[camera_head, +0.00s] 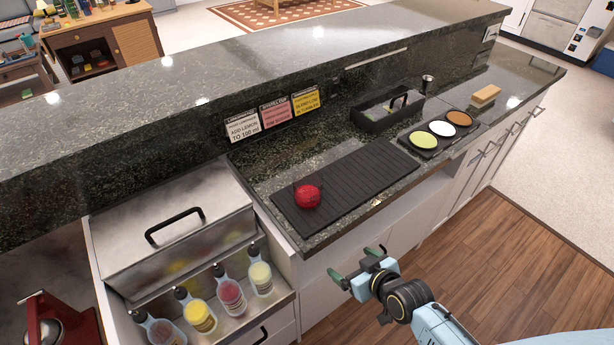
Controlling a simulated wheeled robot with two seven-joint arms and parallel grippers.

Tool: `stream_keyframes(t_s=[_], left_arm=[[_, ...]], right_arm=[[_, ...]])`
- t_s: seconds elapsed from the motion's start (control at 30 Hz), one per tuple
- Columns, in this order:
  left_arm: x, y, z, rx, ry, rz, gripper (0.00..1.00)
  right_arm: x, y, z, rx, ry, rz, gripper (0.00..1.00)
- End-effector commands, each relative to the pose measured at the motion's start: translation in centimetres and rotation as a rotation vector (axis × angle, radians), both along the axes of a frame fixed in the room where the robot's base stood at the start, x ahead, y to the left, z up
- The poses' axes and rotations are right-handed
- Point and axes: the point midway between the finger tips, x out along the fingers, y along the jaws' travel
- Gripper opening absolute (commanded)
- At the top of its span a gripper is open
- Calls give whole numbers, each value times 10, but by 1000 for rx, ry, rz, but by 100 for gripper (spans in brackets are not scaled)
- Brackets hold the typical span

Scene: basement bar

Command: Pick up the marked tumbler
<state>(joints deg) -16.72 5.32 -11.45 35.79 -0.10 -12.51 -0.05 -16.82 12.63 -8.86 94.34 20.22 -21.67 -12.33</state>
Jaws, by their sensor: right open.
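I see no thing that I can clearly make out as a marked tumbler. A small red rounded object (307,195) sits on the left part of a black ribbed mat (365,172) on the dark stone counter; I cannot tell what it is. My right gripper (355,265) is open and empty, with its green fingers apart. It is in front of the counter's edge, below and to the right of the red object in the picture. My left gripper is out of view.
A steel lidded bin (175,240) and several squeeze bottles (231,297) stand at left. A black caddy (385,112), small metal cup (427,84), rimming tray (438,134) and tan block (486,96) are at right. A raised ledge (250,62) runs behind. Most of the mat is clear.

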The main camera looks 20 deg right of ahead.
Motion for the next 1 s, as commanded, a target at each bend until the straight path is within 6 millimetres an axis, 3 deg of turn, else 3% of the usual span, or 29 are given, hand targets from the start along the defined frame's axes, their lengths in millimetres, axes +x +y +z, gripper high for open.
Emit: stream_keyframes(t_s=[0.03, 0.1, 0.2, 0.33, 0.47, 0.8, 1.0], left_arm=[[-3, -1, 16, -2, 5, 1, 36], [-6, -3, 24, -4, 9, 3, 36], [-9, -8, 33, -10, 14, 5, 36], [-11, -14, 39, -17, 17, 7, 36], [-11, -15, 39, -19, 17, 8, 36], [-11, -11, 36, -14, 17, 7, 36], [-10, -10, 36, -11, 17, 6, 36]], right_arm=[[13, 6, 51, 19, -66, 18, 92], [24, 14, 96, 42, -139, 39, 92], [33, 22, 147, 65, -220, 65, 92], [37, 28, 188, 84, -287, 88, 92], [47, 34, 197, 93, -309, 94, 92], [102, 53, 178, 92, -309, 93, 92], [113, 57, 175, 91, -309, 94, 92]])
